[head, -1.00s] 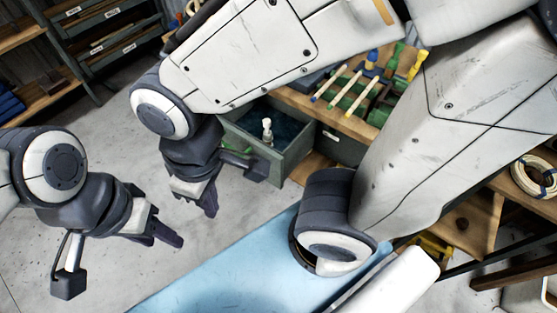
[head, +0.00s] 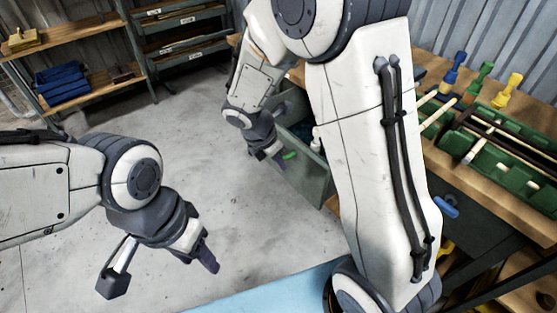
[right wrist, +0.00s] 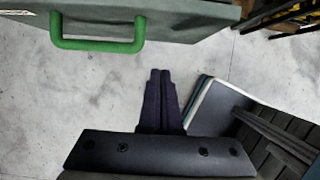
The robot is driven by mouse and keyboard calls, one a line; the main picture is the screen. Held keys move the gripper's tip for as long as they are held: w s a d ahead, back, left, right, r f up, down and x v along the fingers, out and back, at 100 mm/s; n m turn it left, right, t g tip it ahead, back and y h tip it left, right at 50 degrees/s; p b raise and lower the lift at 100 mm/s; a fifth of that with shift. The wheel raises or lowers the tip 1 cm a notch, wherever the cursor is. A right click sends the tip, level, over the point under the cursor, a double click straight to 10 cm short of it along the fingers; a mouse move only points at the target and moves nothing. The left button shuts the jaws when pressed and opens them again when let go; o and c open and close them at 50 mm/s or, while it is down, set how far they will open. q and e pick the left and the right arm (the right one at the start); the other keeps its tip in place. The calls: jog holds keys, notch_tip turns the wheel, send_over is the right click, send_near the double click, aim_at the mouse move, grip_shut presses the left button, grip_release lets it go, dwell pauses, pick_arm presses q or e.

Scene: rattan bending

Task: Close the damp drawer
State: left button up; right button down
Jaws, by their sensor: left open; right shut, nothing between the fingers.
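The open drawer (head: 306,176) juts out from under the workbench, a white bottle top showing inside. My right arm hides part of it. Its green handle (head: 290,155) faces the open floor. In the right wrist view the drawer front (right wrist: 185,18) and the handle (right wrist: 98,45) are at the top edge. My right gripper (head: 272,158) is shut and empty, just outside the drawer front near the handle. In the wrist view its fingertips (right wrist: 159,72) are apart from the handle, below and right of it. My left gripper (head: 211,262) is open and empty over the floor.
The workbench (head: 490,190) at right carries a green rack (head: 510,145) with rods and several coloured-handled tools. A light blue surface (head: 265,295) lies at the bottom. Shelves (head: 75,85) stand at the back left. The grey floor before the drawer is clear.

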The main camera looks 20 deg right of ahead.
pick_arm(q)
jog(key=shift+f+b, duration=0.7)
jog(key=shift+f, duration=0.3)
pick_arm(e)
jog(key=shift+w+d+f, duration=0.35)
jog(key=shift+d+f, duration=0.5)
jog(key=shift+d, duration=0.1)
jog(key=shift+w+d+f, duration=0.3)
jog(key=shift+d+f, duration=0.5)
jog(key=shift+d, duration=0.15)
jog(key=shift+w+d+f, duration=0.35)
jog(key=shift+d+f, duration=0.5)
jog(key=shift+d, duration=0.1)
pick_arm(q)
jog(key=shift+r, duration=0.1)
